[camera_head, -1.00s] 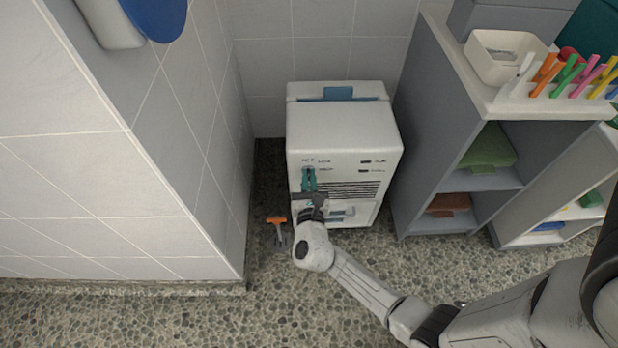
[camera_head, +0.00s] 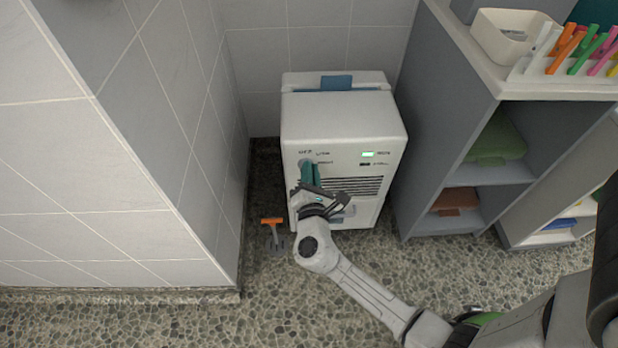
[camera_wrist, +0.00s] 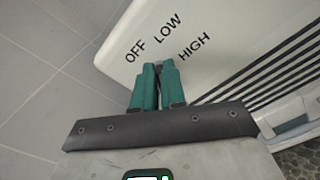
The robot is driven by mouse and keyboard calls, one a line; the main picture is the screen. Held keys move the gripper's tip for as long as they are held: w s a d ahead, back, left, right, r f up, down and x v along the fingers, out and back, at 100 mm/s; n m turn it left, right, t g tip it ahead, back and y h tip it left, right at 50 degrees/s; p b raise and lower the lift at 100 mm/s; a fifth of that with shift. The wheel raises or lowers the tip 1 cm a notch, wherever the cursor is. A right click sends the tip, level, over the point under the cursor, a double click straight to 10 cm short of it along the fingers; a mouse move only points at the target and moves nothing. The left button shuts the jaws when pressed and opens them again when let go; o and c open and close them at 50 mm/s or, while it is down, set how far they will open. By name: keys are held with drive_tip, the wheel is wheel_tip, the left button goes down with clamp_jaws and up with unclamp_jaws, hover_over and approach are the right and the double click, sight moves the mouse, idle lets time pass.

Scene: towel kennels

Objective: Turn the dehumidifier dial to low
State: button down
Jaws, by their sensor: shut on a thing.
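The white dehumidifier (camera_head: 345,115) stands on the floor against the back wall. Its front carries dial markings OFF, LOW and HIGH, readable in the wrist view on the white panel (camera_wrist: 205,22). My gripper (camera_head: 308,168) is at the dial on the upper left of the front. In the wrist view its green fingers (camera_wrist: 158,70) are close together, shut on the dial, their tips just below the word LOW. The dial is mostly hidden between the fingers. A green indicator light (camera_head: 368,154) is lit on the right of the front panel.
A grey shelf unit (camera_head: 478,110) stands close to the right, with a white box (camera_head: 508,36) and coloured pegs on top. A tiled wall (camera_head: 120,150) juts out on the left. An orange-handled tool (camera_head: 272,222) lies on the floor left of the dehumidifier.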

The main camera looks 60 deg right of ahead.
drive_tip(key=shift+s+f+m+b, duration=0.1)
drive_tip(key=shift+f+m+b, duration=0.05)
drive_tip(key=shift+m+b, duration=0.6)
drive_tip(key=c, duration=1.2)
unclamp_jaws()
drive_tip(key=p+v, duration=0.3)
drive_tip(key=v, duration=0.7)
drive_tip(key=shift+s+a, duration=0.25)
